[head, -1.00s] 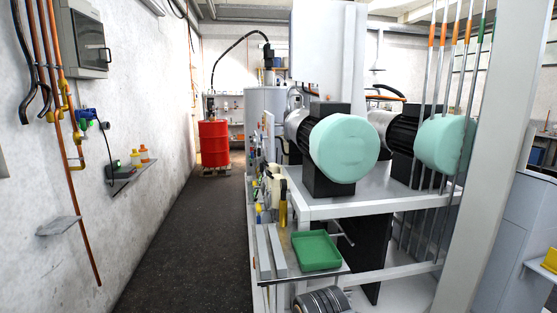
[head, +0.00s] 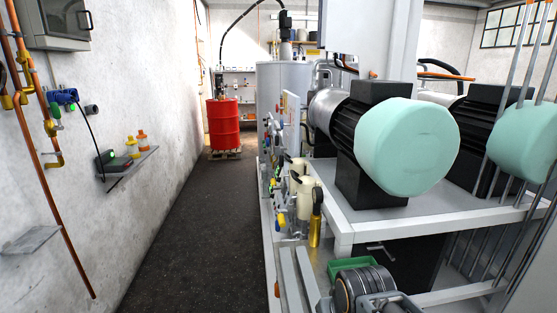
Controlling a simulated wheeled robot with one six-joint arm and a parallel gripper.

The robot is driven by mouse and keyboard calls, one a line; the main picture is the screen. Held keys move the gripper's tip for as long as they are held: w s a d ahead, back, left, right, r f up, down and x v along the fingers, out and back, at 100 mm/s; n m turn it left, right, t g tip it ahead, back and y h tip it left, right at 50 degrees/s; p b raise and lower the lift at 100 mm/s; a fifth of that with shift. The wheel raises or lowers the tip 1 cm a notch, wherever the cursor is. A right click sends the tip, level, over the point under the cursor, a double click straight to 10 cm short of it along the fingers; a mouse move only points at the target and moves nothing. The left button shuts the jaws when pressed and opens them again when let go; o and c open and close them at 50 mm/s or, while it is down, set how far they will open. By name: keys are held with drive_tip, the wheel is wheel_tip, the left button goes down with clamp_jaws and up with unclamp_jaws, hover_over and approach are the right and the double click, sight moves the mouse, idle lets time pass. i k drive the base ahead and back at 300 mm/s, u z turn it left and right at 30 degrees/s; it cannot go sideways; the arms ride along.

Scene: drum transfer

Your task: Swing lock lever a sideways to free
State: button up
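I cannot pick out lock lever a in the head view. A red drum (head: 223,124) stands upright on a small pallet (head: 225,154) at the far end of the aisle, with pump fittings on top and a black hose rising above it. A dense row of small valves and fittings (head: 276,160) runs along the left side of the machine frame, too small to tell apart. A ribbed dark cylindrical part, apparently of my arm, shows at the bottom right of centre. My gripper is not in view.
The dark floor aisle (head: 190,220) is clear to the drum. On the right stand large motors with pale green covers (head: 407,147). A green tray (head: 340,264) is partly hidden.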

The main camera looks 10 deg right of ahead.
sight(281, 158)
drive_tip(key=k, duration=1)
drive_tip(key=u, duration=1.2)
drive_tip(key=i, duration=3.3)
drive_tip(key=z, duration=1.7)
drive_tip(key=i, duration=1.65)
drive_tip(key=z, duration=0.05)
